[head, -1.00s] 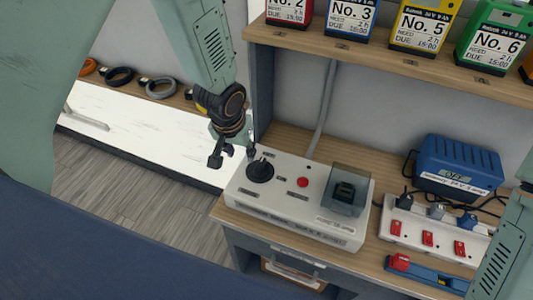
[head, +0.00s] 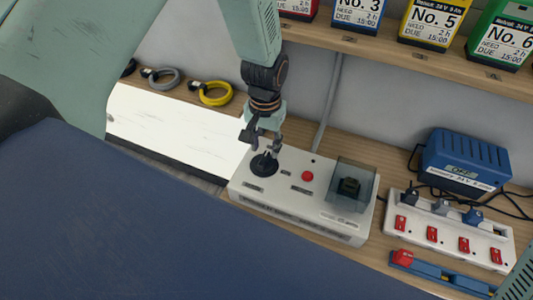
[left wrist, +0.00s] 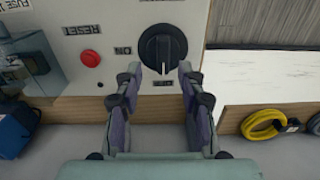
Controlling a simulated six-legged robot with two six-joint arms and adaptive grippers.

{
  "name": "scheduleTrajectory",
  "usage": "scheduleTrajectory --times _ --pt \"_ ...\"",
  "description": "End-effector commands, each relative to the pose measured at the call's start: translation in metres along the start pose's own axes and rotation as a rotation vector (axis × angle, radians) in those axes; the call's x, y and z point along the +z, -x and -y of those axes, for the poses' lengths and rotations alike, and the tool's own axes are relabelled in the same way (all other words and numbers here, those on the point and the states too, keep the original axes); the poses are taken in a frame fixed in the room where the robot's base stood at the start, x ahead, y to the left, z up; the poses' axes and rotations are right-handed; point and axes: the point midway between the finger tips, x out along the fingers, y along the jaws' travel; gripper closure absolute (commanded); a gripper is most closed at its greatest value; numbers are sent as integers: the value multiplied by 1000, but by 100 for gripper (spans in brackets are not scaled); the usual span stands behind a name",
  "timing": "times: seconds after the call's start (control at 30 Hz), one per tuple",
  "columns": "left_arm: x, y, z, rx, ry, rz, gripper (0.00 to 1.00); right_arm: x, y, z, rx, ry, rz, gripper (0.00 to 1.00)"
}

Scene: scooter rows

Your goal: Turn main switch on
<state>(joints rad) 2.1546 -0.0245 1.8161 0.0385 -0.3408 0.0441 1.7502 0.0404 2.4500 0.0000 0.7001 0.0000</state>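The main switch is a black rotary knob (head: 264,164) on the left of a white control box (head: 300,226). In the left wrist view the knob (left wrist: 163,52) has its raised grip in line with the label below it, which seems to read OFF; an ON label is to its left. My left gripper (head: 262,140) is just above the knob. In the left wrist view its two fingers (left wrist: 161,84) are open, with the knob just beyond the gap and nothing between them. I cannot tell whether they touch it. My right gripper is out of view.
A red button (head: 308,176) and a clear cover over a black part (head: 350,180) are right of the knob. A power strip (head: 447,234) and a blue charger (head: 465,162) stand further right. A shelf with battery packs (head: 432,22) overhangs behind.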

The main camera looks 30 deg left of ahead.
Motion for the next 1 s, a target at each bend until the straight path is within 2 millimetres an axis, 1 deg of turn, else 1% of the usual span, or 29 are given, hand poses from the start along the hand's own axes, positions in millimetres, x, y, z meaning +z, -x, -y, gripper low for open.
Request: scheduleTrajectory --times 0.03,0.1,0.3,0.47,0.7,1.0 --pt "0 -10 0 0 1 2 60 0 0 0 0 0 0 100" --pt "0 -20 0 0 0 2 60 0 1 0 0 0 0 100" --pt "-1 -43 0 1 -2 1 60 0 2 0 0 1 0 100" --pt "-2 -49 0 1 -3 -2 60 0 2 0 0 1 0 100" --pt "-3 -50 0 1 -3 -2 60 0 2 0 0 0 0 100" --pt "-3 -49 0 1 -3 -2 86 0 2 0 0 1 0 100"
